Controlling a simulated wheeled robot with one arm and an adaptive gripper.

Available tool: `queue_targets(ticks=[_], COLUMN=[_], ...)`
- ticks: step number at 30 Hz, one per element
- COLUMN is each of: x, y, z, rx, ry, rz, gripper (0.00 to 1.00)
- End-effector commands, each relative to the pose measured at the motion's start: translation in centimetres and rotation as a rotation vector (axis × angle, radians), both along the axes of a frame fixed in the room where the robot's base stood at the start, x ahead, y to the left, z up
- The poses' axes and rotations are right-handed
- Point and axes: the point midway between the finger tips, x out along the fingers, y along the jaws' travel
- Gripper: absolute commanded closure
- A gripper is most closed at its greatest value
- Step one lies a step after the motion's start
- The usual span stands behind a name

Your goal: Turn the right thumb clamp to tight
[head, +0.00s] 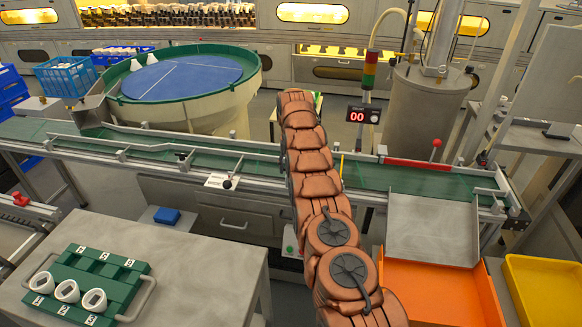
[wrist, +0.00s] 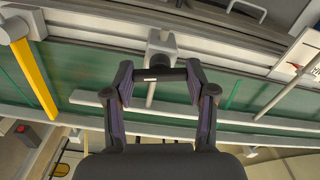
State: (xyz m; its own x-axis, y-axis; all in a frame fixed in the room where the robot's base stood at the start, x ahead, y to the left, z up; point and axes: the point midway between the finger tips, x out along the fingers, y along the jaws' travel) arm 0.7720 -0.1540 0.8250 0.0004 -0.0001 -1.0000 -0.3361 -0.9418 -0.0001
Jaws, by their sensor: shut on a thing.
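My gripper (wrist: 160,82) shows in the wrist view, its two dark fingers with purplish pads on either side of a black crossbar. This bar, with a small white mark, appears to be the handle of the thumb clamp (wrist: 160,73), and the fingers are shut on it. The bar lies crosswise in the picture. A grey clamp block (wrist: 161,46) sits just beyond it on the conveyor's rail, and a thin grey rod (wrist: 151,95) extends over the green belt. In the head view my arm hides the gripper and this clamp. Whether the clamp is tight cannot be told.
The green conveyor (head: 405,178) runs across the head view. A yellow bar (wrist: 34,80) stands at the left of the wrist view. A black knob (head: 228,184) and white card (head: 216,181) are on the near side. An orange tray (head: 440,290) lies at front right.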

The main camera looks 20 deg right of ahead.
Motion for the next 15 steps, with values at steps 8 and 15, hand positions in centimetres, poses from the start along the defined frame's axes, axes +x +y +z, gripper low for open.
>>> queue_targets(ticks=[8, 15], x=[-0.14, -0.13], y=[0.02, 0.03], z=[-0.20, -0.20], rx=[0.000, 0.000], ry=[0.006, 0.005], rz=[-0.170, -0.245], gripper=[0.79, 0.79])
